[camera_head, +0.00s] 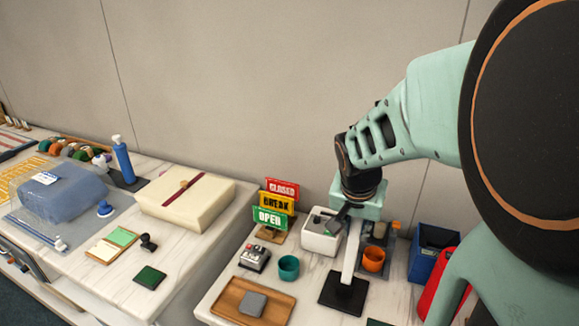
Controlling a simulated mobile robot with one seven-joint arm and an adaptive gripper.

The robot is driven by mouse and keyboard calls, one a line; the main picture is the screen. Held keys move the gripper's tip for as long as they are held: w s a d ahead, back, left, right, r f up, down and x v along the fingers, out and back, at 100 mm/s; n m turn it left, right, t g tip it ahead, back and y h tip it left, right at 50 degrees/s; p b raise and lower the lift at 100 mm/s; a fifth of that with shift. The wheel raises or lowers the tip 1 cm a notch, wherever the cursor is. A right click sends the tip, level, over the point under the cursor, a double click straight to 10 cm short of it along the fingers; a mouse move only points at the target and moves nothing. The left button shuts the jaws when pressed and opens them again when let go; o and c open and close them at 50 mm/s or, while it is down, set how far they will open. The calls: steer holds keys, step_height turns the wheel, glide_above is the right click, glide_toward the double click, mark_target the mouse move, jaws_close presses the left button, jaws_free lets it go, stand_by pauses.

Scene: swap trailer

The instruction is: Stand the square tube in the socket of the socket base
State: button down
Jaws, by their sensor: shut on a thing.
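My gripper (351,214) points down at the right of the counter and is shut on the white square tube (351,250). The tube stands nearly upright, its top end hidden in the gripper. Its lower end meets the middle of the black socket base (330,294), a flat square plate with a dark raised part around the tube's foot. From this view I cannot tell how deep the tube sits in the socket.
Close by stand a white box (320,240), an orange cup (373,260), a teal cup (288,267) and a blue bin (425,262). A wooden tray (228,300) with a grey block (252,304) lies left. Signs (272,215) stand behind; a red object (436,285) is right.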

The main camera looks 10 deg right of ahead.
steer(key=shift+f, duration=0.15)
stand_by(0.3)
steer(key=shift+f+b, duration=0.65)
steer(key=shift+b, duration=0.1)
steer(key=shift+f+b, duration=0.3)
steer(key=shift+b, duration=0.1)
stand_by(0.4)
steer(key=c, duration=1.7)
jaws_free()
steer(key=shift+o, duration=0.5)
steer(key=o, duration=0.5)
steer(key=shift+c, duration=0.2)
steer(key=shift+r, duration=0.1)
